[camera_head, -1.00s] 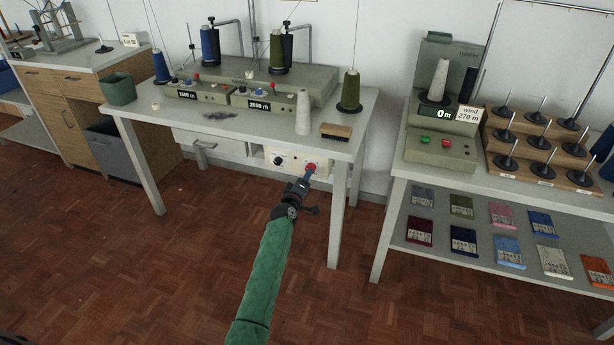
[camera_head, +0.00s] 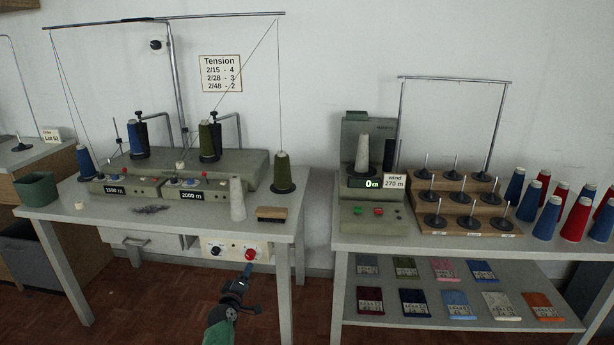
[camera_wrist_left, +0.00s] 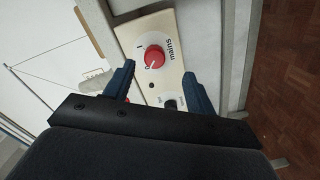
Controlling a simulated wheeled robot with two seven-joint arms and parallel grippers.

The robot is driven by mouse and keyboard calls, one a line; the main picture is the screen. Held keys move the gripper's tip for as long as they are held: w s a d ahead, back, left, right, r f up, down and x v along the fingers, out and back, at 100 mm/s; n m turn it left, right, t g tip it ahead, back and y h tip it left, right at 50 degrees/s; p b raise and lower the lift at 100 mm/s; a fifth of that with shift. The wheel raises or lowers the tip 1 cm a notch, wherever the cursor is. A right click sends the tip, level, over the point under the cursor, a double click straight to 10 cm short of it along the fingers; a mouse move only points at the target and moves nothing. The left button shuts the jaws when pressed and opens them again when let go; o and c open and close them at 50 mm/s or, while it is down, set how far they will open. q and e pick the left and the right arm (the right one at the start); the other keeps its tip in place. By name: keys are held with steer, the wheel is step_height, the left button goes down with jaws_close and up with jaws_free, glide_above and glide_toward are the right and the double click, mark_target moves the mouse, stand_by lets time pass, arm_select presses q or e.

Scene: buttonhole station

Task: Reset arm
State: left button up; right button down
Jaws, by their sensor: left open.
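My left arm, in a green sleeve, comes in at the bottom middle of the head view. My left gripper (camera_head: 246,272) is in front of the table's control panel, just below the red knob (camera_head: 251,254). In the left wrist view the two blue fingers of the gripper (camera_wrist_left: 160,85) are apart, with nothing held between them. The red knob (camera_wrist_left: 154,57) shows ahead of the fingertips on a cream panel (camera_wrist_left: 140,35) marked "mains". A black knob (camera_head: 215,251) sits left of the red one and partly shows in the wrist view (camera_wrist_left: 172,105). My right gripper is not in view.
The winder table (camera_head: 60,213) carries cones, counters reading 1500 m and 2000 m, and a brush (camera_head: 271,214). The right table (camera_head: 450,243) holds a unit (camera_head: 368,205) reading 0 m, spindle racks and yarn cones. Its lower shelf (camera_head: 395,318) holds several packets. Open floor lies between the tables.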

arm_select(q)
steer(key=s+d+r+m+g+h+p, duration=0.1)
steer(key=s+d+r+m+g, duration=0.2)
steer(key=s+d+m+g, duration=0.4)
steer(key=s+d+r+m+g+h, duration=0.1)
steer(key=s+d+r+m+g, duration=0.3)
steer(key=s, duration=0.6)
steer(key=s+d+f+m+g+p, duration=0.1)
steer(key=s+f, duration=0.1)
steer(key=s, duration=1.1)
steer(key=s+f+m+g+y+p, duration=0.1)
steer(key=s+f+p, duration=0.1)
steer(key=s, duration=1.2)
steer(key=s+d+f+g+p, duration=0.1)
steer(key=s+f+g, duration=0.1)
steer(key=s, duration=1.1)
steer(key=shift+s+d+f+m, duration=0.35)
steer(key=shift+s+f+m, duration=0.05)
steer(key=shift+f, duration=0.45)
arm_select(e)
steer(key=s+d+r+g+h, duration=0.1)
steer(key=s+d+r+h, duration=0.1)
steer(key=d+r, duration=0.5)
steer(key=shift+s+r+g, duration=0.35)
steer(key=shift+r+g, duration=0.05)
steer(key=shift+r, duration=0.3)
